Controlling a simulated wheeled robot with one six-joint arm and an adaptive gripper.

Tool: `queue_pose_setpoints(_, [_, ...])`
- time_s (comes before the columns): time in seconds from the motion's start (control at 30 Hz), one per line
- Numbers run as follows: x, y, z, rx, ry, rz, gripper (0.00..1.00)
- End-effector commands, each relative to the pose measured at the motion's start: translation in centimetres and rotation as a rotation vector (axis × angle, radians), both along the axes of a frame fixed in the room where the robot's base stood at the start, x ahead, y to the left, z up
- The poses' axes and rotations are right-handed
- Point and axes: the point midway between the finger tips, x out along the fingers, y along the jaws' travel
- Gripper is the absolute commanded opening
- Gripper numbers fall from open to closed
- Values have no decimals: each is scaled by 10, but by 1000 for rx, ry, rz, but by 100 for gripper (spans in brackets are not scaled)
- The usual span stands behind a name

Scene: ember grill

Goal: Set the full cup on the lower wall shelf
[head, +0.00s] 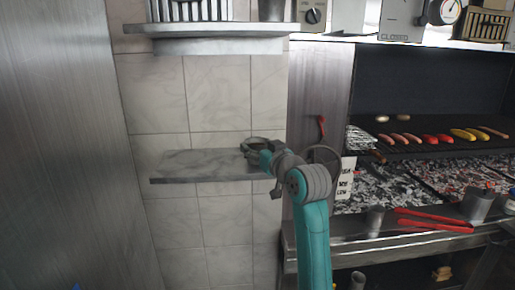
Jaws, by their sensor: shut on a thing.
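The lower wall shelf (203,167) is a grey marble slab on the tiled wall, and its left and middle top surface is bare. My gripper (253,146) is at the shelf's right end, at about shelf height. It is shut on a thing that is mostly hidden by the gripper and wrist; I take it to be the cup. Its contents do not show, and I cannot tell whether it touches the shelf.
An upper shelf (210,47) above holds a slatted box (190,10) and a dark cup (271,10). At right is a lit grill (408,150) with food. A steel panel (60,150) stands at left.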

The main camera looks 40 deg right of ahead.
Motion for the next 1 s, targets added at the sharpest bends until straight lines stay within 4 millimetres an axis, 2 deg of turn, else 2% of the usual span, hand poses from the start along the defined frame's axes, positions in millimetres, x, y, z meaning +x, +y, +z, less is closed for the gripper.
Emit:
queue_pose_setpoints(0.37, [0, 0, -4, 0, -1, 0, 26])
queue_pose_setpoints(0.4, [0, 0, -5, 0, 0, 0, 73])
queue_pose_setpoints(0.5, [0, 0, -5, 0, 0, 0, 93])
queue_pose_setpoints(0.9, [-1, 0, 0, -1, -2, 0, 93])
queue_pose_setpoints(1.0, [-11, 2, -2, -1, -2, -1, 93])
